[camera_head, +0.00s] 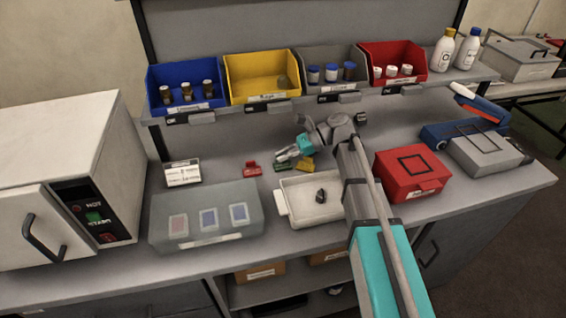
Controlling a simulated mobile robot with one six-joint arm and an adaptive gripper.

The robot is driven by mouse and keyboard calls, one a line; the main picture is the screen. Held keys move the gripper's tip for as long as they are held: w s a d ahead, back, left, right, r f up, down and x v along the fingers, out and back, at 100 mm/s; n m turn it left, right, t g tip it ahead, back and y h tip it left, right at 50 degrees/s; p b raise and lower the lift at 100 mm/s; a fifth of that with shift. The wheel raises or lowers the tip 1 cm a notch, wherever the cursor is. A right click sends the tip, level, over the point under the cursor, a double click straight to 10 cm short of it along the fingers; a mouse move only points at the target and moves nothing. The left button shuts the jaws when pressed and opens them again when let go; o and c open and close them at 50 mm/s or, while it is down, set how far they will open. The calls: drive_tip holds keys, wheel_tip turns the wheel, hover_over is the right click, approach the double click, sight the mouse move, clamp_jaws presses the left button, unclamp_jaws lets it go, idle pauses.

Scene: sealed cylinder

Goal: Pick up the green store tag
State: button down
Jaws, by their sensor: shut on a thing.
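The green store tag (283,167) is a small dark green piece at the back of the bench, between a red tag (253,168) and a yellow tag (304,165). My gripper (281,159) reaches down to it from the right, with its fingers shut on the tag. The fingers hide part of the tag. I cannot tell whether the tag is touching the bench or just above it.
A white tray (285,202) with a small dark object (321,195) lies in front. A grey box (165,240) stands left and a red box (412,190) right. Above is a shelf with blue, yellow (240,90), grey and red bins. A white oven-like machine (60,130) stands far left.

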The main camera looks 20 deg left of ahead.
drive_tip(key=shift+r, duration=0.1)
wheel_tip(320, 180, up, 3)
drive_tip(key=p, duration=0.2)
drive_tip(key=shift+f+p, duration=0.2)
drive_tip(key=shift+p, duration=0.2)
drive_tip(key=s+d+r+p, duration=0.3)
drive_tip(key=s+r+p, duration=0.7)
drive_tip(key=s, duration=0.3)
drive_tip(key=shift+s+d, duration=0.25)
drive_tip(key=shift+d, duration=0.15)
drive_tip(key=shift+r, duration=0.1)
drive_tip(key=shift+r+p, duration=0.7)
drive_tip(key=shift+p, duration=0.1)
drive_tip(key=shift+s, duration=0.15)
